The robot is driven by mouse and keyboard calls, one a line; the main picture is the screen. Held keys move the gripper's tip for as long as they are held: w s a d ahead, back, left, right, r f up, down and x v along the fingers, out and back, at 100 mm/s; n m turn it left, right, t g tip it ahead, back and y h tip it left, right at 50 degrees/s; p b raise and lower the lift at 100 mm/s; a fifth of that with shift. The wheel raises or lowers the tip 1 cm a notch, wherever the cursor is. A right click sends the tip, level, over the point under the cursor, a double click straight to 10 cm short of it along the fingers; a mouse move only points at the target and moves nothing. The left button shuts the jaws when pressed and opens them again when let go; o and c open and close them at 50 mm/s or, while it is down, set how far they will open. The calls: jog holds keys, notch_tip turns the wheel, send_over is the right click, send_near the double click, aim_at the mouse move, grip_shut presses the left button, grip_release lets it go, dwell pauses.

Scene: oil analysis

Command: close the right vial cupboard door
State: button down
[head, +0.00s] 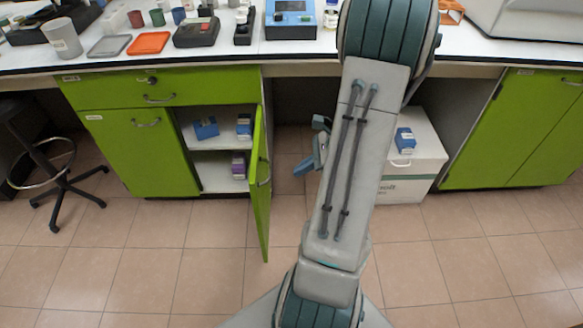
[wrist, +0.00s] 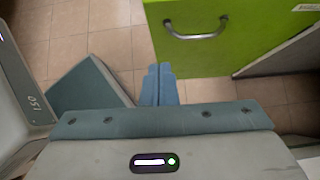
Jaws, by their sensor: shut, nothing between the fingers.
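The right vial cupboard door (head: 260,185) is green and stands wide open, swung out toward me from the cupboard under the left bench. Its edge and outer face show in the head view. In the wrist view a green panel with a silver handle (wrist: 197,30), seemingly this door, fills the upper right. My gripper (head: 304,167) is to the right of the door in the head view, partly hidden by my arm. In the wrist view its blue fingers (wrist: 160,84) are together and empty, below and left of the handle, apparently apart from the panel.
Inside the cupboard, blue boxes (head: 206,128) stand on the upper shelf and a purple box (head: 238,165) below. A white box (head: 412,160) with a blue pack on it stands right of my arm. A stool (head: 50,165) is far left. The tiled floor in front is clear.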

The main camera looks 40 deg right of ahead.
aim_at(257, 188)
jog(key=x, duration=0.3)
jog(key=r+b+x, duration=0.1)
jog(key=x, duration=0.3)
jog(key=a+b+x, duration=0.1)
jog(key=x, duration=0.2)
jog(key=shift+w+a+r, duration=0.1)
jog(key=shift+w+a, duration=0.1)
jog(key=shift+w, duration=0.25)
jog(key=shift+w+a, duration=0.3)
jog(key=shift+a, duration=0.1)
